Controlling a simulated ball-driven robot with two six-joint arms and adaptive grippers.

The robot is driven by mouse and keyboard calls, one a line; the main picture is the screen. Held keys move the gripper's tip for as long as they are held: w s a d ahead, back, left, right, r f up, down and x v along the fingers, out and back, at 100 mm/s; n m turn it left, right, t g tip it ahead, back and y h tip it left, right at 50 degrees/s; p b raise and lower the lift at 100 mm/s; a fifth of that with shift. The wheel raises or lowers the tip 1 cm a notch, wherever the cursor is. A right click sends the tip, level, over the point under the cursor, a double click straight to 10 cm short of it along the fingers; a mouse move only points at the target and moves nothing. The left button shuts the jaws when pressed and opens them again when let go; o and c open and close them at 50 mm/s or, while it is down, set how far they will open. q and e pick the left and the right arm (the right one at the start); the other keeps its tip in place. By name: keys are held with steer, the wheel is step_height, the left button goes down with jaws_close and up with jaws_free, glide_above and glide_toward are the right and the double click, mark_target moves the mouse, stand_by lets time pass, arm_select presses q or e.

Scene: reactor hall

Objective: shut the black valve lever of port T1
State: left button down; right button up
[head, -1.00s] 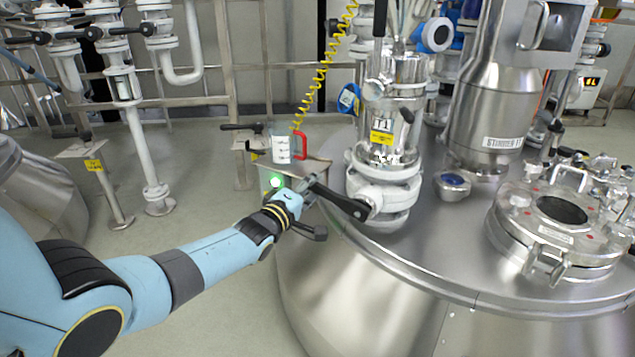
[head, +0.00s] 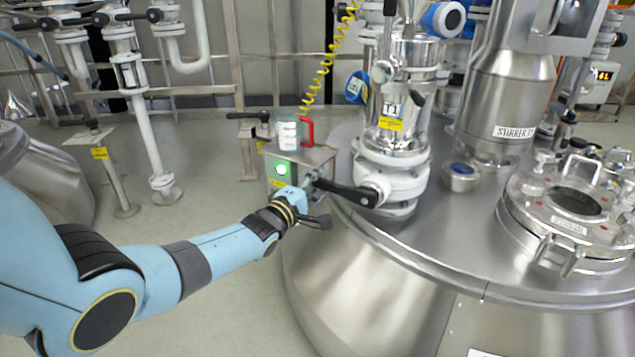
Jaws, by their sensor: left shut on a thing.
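Port T1 (head: 405,100) is a shiny metal column with a yellow label, standing on a white valve body (head: 392,180) on the steel vessel lid. The black valve lever (head: 346,193) sticks out from the valve body to the left, nearly level. My left gripper (head: 312,190) is at the lever's free left end, shut on it. The gripper's own fingers partly hide the lever end. My right gripper is not in the view.
A yellow coiled hose (head: 318,85) hangs above. A round manway (head: 573,205) and the stirrer housing (head: 497,90) are to the right on the lid (head: 470,240).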

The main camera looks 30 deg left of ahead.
arm_select(q)
steer(key=c, duration=1.1)
jaws_free()
steer(key=shift+f, duration=0.1)
steer(key=s, duration=1.2)
steer(key=shift+a, duration=0.1)
